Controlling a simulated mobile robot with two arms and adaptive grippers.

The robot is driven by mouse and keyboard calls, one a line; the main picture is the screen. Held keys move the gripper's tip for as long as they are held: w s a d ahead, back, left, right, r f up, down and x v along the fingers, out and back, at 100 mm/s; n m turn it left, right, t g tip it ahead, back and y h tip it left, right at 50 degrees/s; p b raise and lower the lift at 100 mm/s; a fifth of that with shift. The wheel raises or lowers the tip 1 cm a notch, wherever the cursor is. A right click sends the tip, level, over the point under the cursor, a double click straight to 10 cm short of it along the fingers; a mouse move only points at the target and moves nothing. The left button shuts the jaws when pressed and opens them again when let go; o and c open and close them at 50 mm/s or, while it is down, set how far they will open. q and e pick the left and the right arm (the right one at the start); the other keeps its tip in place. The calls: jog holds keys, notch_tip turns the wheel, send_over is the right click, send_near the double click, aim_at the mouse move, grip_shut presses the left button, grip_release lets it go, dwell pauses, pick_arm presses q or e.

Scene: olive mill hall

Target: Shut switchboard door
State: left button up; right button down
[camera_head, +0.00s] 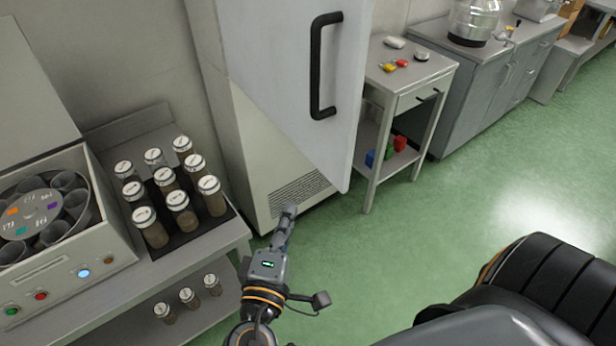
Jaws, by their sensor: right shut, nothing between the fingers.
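The switchboard door (275,50) is a pale grey panel with a black bar handle (318,65) near its right edge. It stands ajar, its right side swung out from the tall pale cabinet (246,140) and its outer face toward me. The cabinet's lower front has a vent grille (300,192). My right gripper (288,212) is shut and empty. It shows below the door's lower edge in the picture, in front of the grille, apart from the handle. The top of the door and the cabinet's inside are hidden. My left gripper is not in view.
At left, a bench holds a grey machine (70,265) and a dark tray (184,238) of lidded jars; more jars stand on its lower shelf. Right of the door is a small grey table (420,72), then grey cabinets (490,85). The green floor (430,230) between is clear.

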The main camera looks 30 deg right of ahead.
jog(key=p, duration=0.1)
send_near(320, 156)
jog(key=w, duration=0.4)
jog(key=d+p, duration=0.1)
jog(key=d, duration=0.3)
jog(key=shift+r, duration=0.1)
jog(key=shift+w, duration=0.1)
